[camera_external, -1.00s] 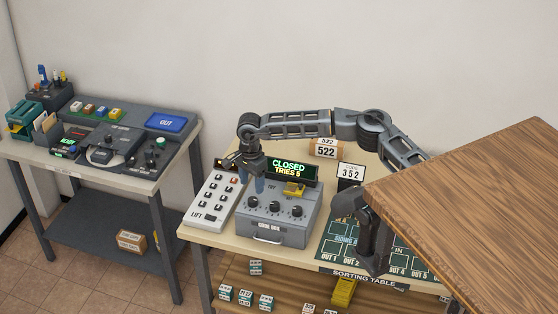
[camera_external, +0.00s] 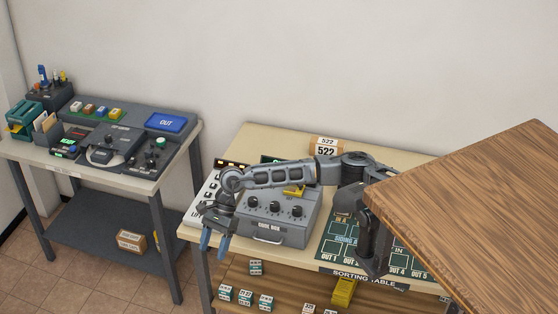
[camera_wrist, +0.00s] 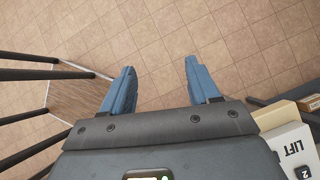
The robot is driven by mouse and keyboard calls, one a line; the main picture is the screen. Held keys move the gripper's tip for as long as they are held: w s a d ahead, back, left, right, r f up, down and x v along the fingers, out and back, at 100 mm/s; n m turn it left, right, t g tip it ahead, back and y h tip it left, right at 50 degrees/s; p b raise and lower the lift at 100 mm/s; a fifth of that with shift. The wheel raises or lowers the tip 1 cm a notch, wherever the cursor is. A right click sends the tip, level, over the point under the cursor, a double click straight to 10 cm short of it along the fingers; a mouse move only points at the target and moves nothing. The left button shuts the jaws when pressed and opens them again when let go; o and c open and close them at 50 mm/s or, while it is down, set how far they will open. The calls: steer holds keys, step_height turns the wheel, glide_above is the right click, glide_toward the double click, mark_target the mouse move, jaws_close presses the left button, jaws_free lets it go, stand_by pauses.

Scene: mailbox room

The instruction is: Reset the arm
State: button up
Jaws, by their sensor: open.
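My gripper (camera_external: 214,241) hangs at the front left corner of the sorting table, left of the grey code box (camera_external: 283,233). Its two blue fingers point down and are apart, with nothing between them. In the wrist view my gripper (camera_wrist: 158,85) shows both blue fingers spread over bare tiled floor. The arm stretches low across the table, in front of the code box's display, which is mostly hidden.
The white LIFT panel (camera_wrist: 292,150) is close by at lower right in the wrist view. A side desk (camera_external: 150,180) with a blue OUT screen stands at left. A brown wooden top (camera_external: 470,190) fills the right foreground. Small boxes lie on the lower shelf (camera_external: 290,290).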

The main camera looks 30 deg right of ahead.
steer(key=s+a+r+m+g+y+b, duration=0.1)
steer(key=s+a+r+m+g+y, duration=0.2)
steer(key=s+a+y, duration=0.55)
steer(key=s+a+r+m+g+y, duration=0.1)
steer(key=s+a+r+m+y, duration=0.35)
steer(key=s, duration=0.75)
steer(key=w+d+f+m+t+h, duration=0.2)
steer(key=d+f+m+t, duration=0.2)
steer(key=d+m+t, duration=0.55)
steer(key=w+d+f+m+t+h, duration=0.1)
steer(key=d+f+m+t, duration=0.5)
steer(key=d+m, duration=0.65)
steer(key=w+d+f+m+t+h, duration=0.2)
steer(key=d+f+m+t, duration=0.1)
steer(key=d+m+t, duration=0.9)
steer(key=s+d+f+m+g+h+p, duration=0.1)
steer(key=s+d+f+m+h, duration=0.1)
steer(key=s+d+m+h, duration=0.35)
steer(key=s+d+f+m+g+h, duration=0.1)
steer(key=s+d+f+m+h, duration=0.15)
steer(key=d+m, duration=0.45)
steer(key=s+d+r+m+g+h, duration=0.1)
steer(key=s+d+m+g+h, duration=0.2)
steer(key=s+d, duration=0.8)
steer(key=d+m+h, duration=0.2)
steer(key=d, duration=0.1)
steer(key=shift+s+d+r+m+h+p, duration=0.2)
steer(key=shift+s+d+m+h+p, duration=0.1)
steer(key=shift+d+h+p, duration=0.1)
